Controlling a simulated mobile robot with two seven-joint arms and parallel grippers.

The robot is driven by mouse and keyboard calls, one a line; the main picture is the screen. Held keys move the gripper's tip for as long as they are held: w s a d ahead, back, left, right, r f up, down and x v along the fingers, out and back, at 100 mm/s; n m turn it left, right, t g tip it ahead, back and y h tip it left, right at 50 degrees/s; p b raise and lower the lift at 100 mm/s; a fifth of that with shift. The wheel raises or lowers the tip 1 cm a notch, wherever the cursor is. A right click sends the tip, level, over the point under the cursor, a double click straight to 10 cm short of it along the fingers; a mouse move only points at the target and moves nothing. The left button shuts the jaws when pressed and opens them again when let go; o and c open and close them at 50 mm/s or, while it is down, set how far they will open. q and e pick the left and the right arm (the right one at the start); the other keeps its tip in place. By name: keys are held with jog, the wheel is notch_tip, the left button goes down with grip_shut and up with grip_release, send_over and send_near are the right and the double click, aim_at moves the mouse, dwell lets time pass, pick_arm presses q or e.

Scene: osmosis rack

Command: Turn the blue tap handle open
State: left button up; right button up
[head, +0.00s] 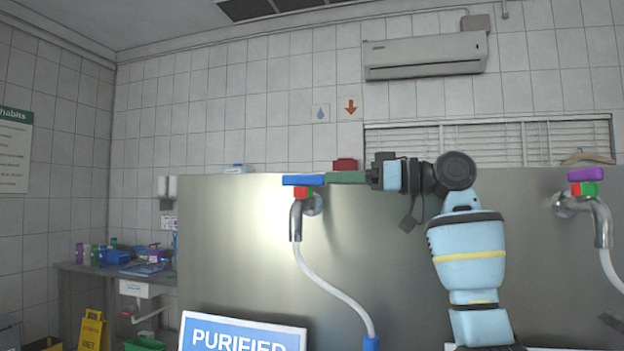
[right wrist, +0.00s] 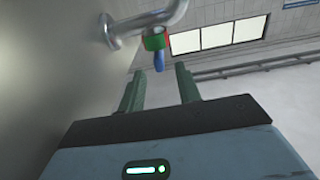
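The blue tap handle (head: 303,180) sits on top of a chrome tap (head: 297,215) on the metal panel, above a red and green collar (head: 301,192). My right gripper (head: 328,178) reaches in from the right at the handle's height, its green fingers close to the handle's right end. In the right wrist view the two fingers (right wrist: 159,72) are spread apart with nothing held. The blue handle's end (right wrist: 158,61) points toward the gap, at about the fingertips. Whether it touches a finger I cannot tell. My left gripper is out of view.
A second tap with a purple handle (head: 585,174) is at the right. A white hose (head: 335,288) hangs from the blue-handled tap. A blue PURIFIED sign (head: 240,335) stands below. A red object (head: 345,164) shows just above the panel edge, behind my fingers.

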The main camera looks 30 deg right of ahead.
aim_at(311, 179)
jog(key=shift+x, duration=3.1)
grip_shut()
